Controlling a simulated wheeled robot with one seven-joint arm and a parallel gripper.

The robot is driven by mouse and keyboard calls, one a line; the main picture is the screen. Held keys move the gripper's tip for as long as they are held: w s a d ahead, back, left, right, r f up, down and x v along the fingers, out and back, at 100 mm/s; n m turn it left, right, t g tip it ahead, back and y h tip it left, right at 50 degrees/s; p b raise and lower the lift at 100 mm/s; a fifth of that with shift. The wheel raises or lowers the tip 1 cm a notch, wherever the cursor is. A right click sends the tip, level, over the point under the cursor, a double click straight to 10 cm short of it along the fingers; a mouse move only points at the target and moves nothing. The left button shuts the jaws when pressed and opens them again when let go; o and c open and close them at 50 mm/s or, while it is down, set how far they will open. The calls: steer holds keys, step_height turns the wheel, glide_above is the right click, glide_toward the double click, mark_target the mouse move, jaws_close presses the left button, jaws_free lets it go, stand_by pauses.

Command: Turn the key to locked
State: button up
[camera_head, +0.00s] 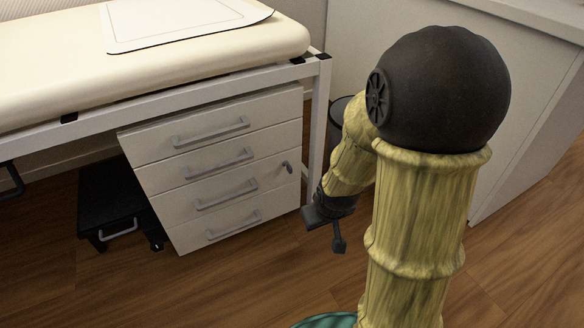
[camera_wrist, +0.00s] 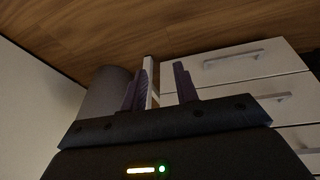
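A small dark key (camera_head: 287,167) sits in a lock near the right edge of the white drawer cabinet (camera_head: 165,145), level with the third drawer from the top. It is too small to tell which way it is turned. My gripper (camera_head: 322,238) hangs just right of the cabinet, lower than the key and apart from it. In the wrist view my gripper (camera_wrist: 162,84) has its two dark fingers apart with nothing held between them. The cabinet (camera_wrist: 235,68) shows beyond them at the right. I cannot make out the key there.
A white-framed couch (camera_head: 200,62) stands over the cabinet. Its leg (camera_head: 318,125) rises beside the cabinet, close to my gripper. A dark bin (camera_head: 340,108) stands behind my arm. A black step stool (camera_head: 115,205) is left. Wooden floor (camera_head: 275,270) is clear in front.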

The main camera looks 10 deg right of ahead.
mark_target(291, 171)
steer(key=w+f+n+t+y+p, duration=0.4)
steer(key=w+f+t+y+p, duration=0.25)
steer(key=t+p, duration=0.2)
steer(key=r+m+t+p, duration=0.1)
steer(key=s+d+r+m+t+h+p, duration=0.1)
steer(key=t, duration=0.1)
steer(key=s+r+t+p, duration=0.1)
steer(key=shift+d+m+t+h, duration=0.35)
steer(key=shift+d+m, duration=0.05)
steer(key=b+x, duration=0.7)
steer(key=x, duration=0.9)
steer(key=shift+f, duration=0.1)
steer(key=shift+w+a, duration=0.2)
steer(key=shift+w, duration=0.5)
steer(key=shift+d+r, duration=0.1)
steer(key=shift+r, duration=0.1)
